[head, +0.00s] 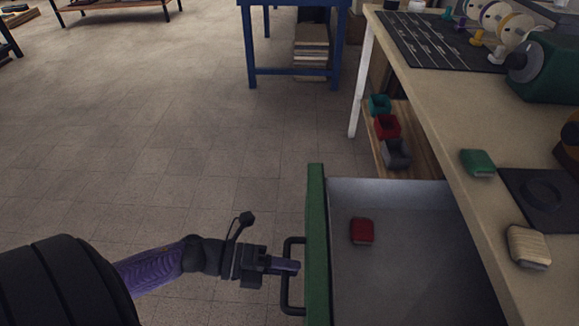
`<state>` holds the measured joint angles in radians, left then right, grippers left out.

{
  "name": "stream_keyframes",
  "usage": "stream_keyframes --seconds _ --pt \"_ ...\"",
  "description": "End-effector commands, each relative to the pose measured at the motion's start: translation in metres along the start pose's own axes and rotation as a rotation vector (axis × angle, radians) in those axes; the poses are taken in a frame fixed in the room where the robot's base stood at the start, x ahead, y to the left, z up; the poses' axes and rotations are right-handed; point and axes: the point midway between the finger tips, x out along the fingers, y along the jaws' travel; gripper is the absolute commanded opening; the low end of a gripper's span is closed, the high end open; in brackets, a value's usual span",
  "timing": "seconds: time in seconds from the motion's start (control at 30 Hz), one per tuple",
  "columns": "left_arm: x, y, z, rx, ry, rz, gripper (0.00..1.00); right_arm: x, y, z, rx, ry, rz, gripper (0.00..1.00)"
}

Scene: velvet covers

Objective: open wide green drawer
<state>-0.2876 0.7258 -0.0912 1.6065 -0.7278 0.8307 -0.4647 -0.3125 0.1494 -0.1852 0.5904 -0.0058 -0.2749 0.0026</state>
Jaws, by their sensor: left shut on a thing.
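The green drawer (316,240) is pulled out from under the workbench, so much of its grey inside shows. A small dark red box (361,231) lies in it. A black bar handle (286,295) is fixed to the drawer's green front. My left gripper (287,266) reaches in from the left, level with the floor side of the drawer front, and is shut on the handle. The drawer's near end is cut off by the bottom edge of the picture. My right gripper is not in view.
The workbench top (450,110) at the right holds a green box (478,162), a beige box (528,246) and a dark mat (545,195). Small bins, one red (387,126), sit on a low shelf. A blue table (293,75) stands behind. The floor at left is clear.

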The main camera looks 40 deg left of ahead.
Motion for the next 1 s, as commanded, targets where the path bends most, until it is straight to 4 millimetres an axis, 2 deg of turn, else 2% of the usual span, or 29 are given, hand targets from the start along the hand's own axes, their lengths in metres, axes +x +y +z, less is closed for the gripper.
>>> stream_keyframes --seconds 0.17,0.2,0.33,0.37,0.57,0.67,0.9,1.0 --pt "0.0 0.001 0.0 0.0 0.0 0.001 0.0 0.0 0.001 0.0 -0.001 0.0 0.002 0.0" --pt "0.0 0.0 0.0 0.0 0.0 0.001 0.22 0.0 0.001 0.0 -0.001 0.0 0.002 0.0" --pt "0.0 0.0 0.0 0.0 0.0 0.001 0.5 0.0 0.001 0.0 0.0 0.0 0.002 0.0" --pt "0.0 0.0 0.0 0.0 0.0 0.001 0.53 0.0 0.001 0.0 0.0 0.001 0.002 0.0" --pt "0.0 0.0 0.0 0.0 0.0 0.001 0.53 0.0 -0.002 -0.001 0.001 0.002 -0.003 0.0" --pt "-0.009 -0.001 0.0 0.0 -0.001 0.003 0.53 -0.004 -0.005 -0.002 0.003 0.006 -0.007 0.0" --pt "-0.07 -0.002 0.0 -0.001 -0.002 0.005 0.53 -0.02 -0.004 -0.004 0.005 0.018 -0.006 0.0" --pt "-0.088 -0.001 0.0 -0.001 -0.002 0.004 0.53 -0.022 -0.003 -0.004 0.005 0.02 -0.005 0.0"
